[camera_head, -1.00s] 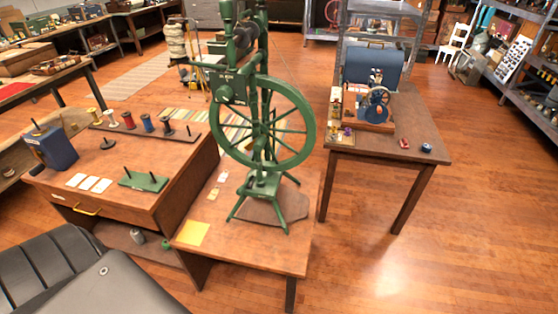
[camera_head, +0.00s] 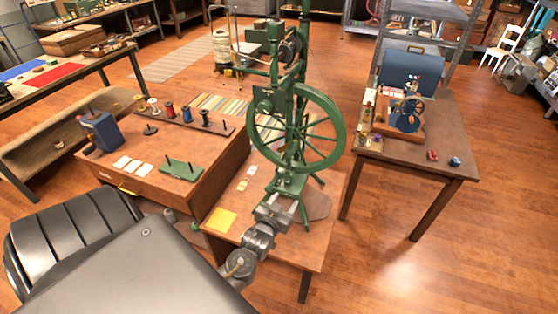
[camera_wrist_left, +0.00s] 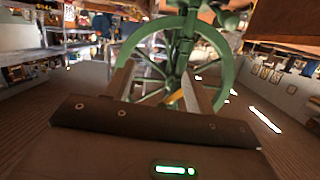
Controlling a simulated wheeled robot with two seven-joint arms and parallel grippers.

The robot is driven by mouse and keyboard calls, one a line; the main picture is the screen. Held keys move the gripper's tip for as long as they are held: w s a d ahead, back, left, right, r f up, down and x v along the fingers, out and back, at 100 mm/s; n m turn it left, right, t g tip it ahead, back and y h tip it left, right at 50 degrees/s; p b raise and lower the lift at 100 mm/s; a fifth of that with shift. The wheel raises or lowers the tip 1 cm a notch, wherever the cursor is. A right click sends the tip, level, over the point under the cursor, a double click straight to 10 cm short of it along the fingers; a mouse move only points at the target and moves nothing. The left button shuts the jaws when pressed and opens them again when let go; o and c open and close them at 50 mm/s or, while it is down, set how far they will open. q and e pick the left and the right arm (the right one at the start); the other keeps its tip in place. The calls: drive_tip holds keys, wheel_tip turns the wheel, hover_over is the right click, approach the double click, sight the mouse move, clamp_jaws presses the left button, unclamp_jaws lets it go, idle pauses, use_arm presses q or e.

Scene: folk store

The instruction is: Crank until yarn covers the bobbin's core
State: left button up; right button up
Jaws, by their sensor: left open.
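A green spinning wheel (camera_head: 312,140) stands upright on the middle table. Its upper parts rise out of the top of the head view. The wheel (camera_wrist_left: 150,50) also fills the middle of the left wrist view, beyond the fingers. My left gripper (camera_head: 284,198) is in front of the stand's lower part, and I cannot tell whether it touches it. In the left wrist view its two fingers (camera_wrist_left: 158,72) are apart with nothing held between them. A blue box with a crank (camera_head: 100,131) stands on the left table. I cannot make out yarn on a bobbin. My right gripper is not seen.
Several spools stand on a dark rack (camera_head: 190,121) on the left table, with a green two-peg stand (camera_head: 181,171) nearby. A yellow card (camera_head: 221,219) lies on the middle table. A blue hand-wheel machine (camera_head: 408,110) stands on the right table. Open floor lies at right.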

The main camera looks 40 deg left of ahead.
use_arm(q)
drive_tip(key=n+t+y+p, duration=0.1)
drive_tip(key=t+y, duration=0.1)
approach(289, 154)
drive_tip(key=b+x, duration=0.5)
drive_tip(key=x, duration=0.6)
drive_tip(key=shift+w+a+b, duration=0.1)
drive_tip(key=shift+w+b, duration=0.1)
drive_tip(key=shift+b, duration=0.15)
drive_tip(key=shift+w+r+p, duration=0.15)
drive_tip(key=shift+w+p, duration=0.05)
drive_tip(key=shift+p, duration=0.15)
drive_tip(key=c, duration=0.8)
drive_tip(key=shift+c, duration=1)
